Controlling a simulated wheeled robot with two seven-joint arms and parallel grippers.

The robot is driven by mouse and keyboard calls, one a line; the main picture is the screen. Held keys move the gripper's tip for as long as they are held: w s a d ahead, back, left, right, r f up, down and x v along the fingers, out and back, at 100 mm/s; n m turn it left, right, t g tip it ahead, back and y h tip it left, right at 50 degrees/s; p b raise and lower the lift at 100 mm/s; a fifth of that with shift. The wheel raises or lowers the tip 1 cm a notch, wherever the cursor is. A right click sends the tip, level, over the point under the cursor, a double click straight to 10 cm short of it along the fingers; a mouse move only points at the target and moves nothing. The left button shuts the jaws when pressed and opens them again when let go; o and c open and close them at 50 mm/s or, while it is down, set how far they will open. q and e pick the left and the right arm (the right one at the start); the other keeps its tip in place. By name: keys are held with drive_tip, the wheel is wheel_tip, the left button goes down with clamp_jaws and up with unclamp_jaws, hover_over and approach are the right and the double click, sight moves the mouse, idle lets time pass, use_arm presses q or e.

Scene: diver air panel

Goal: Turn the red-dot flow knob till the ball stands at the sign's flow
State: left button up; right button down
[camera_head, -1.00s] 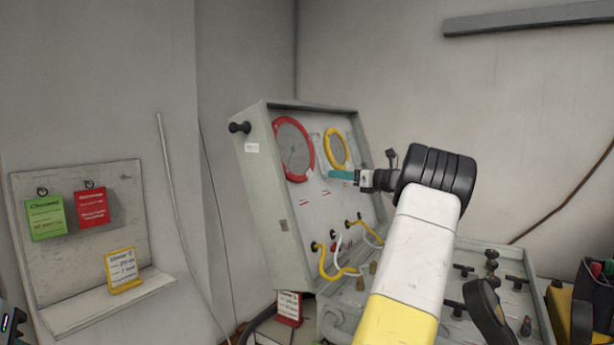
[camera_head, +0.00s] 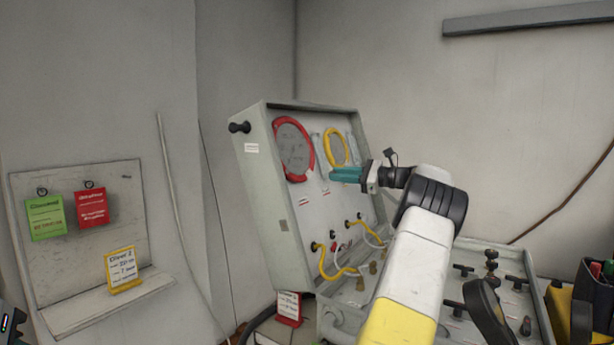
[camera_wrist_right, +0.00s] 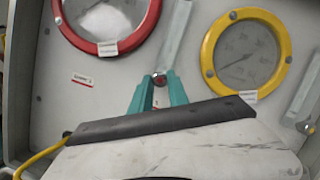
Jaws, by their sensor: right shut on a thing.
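The air panel (camera_head: 262,205) is a grey open case with a red-ringed gauge and a yellow-ringed gauge on its upright face. My right gripper (camera_head: 335,175) has teal fingers and reaches the panel face between the gauges. In the right wrist view its fingertips (camera_wrist_right: 160,85) are shut on the red-dot flow knob (camera_wrist_right: 161,79), below a clear flow tube (camera_wrist_right: 175,38). I cannot make out the ball in the tube. A yellow-framed Diver 2 sign (camera_head: 122,268) stands on the shelf at left; its figures are too small to read surely.
A red-framed sign (camera_head: 289,308) stands below the panel. Yellow and white hoses (camera_head: 330,270) hang on the panel's lower face. Green (camera_head: 45,217) and red (camera_head: 91,207) tags hang on the left board. A tool caddy (camera_head: 560,310) is at the right.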

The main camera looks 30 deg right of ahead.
drive_tip(key=n+g, duration=0.1)
drive_tip(key=n, duration=0.2)
drive_tip(key=n+g+y, duration=0.1)
drive_tip(key=n, duration=0.2)
drive_tip(key=shift+d, duration=0.15)
drive_tip(key=shift+r+n, duration=0.1)
drive_tip(key=shift+n, duration=0.5)
drive_tip(key=c, duration=1.3)
unclamp_jaws()
